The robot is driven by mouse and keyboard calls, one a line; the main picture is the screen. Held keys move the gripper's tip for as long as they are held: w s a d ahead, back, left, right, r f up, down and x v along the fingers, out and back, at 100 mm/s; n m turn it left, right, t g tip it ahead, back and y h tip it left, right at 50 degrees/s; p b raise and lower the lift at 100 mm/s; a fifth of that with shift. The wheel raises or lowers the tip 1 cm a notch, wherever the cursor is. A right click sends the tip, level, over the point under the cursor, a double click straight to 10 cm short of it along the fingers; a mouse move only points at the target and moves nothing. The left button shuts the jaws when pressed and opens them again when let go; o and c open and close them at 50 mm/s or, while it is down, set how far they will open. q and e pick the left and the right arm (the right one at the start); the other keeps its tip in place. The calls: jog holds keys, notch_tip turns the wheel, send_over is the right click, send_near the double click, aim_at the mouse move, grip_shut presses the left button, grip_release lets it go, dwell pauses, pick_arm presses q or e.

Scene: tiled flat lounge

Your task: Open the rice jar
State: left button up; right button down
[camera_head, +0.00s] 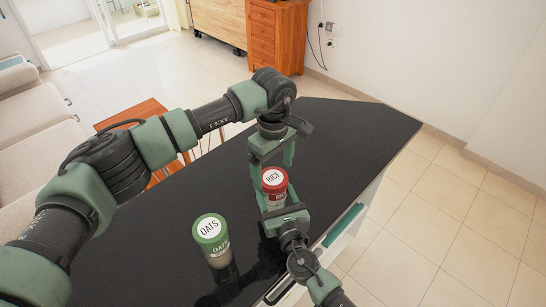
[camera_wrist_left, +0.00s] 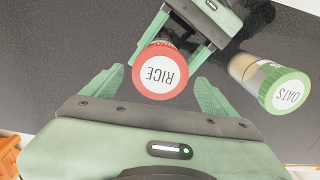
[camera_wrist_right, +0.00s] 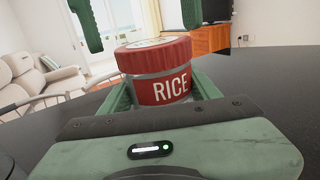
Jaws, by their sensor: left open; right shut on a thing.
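The rice jar (camera_head: 274,183) has a red lid with a white RICE label and stands on the black counter (camera_head: 335,125). My right gripper (camera_wrist_right: 160,95) is shut on the jar's body, below the lid. The red label and lid (camera_wrist_right: 155,55) fill the middle of the right wrist view. My left gripper (camera_head: 272,150) is open above the jar, pointing down. In the left wrist view the round lid (camera_wrist_left: 160,70) lies between the two spread fingers. The lid is on the jar. The jar's lower part is mostly hidden by my right gripper.
An oats jar (camera_head: 212,236) with a green lid stands on the counter, left of the rice jar; it also shows in the left wrist view (camera_wrist_left: 285,90). The counter's far right part is clear. A sofa (camera_head: 40,135) and a wooden cabinet (camera_head: 277,38) stand beyond.

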pick_arm(q)
jog(key=shift+f, duration=1.15)
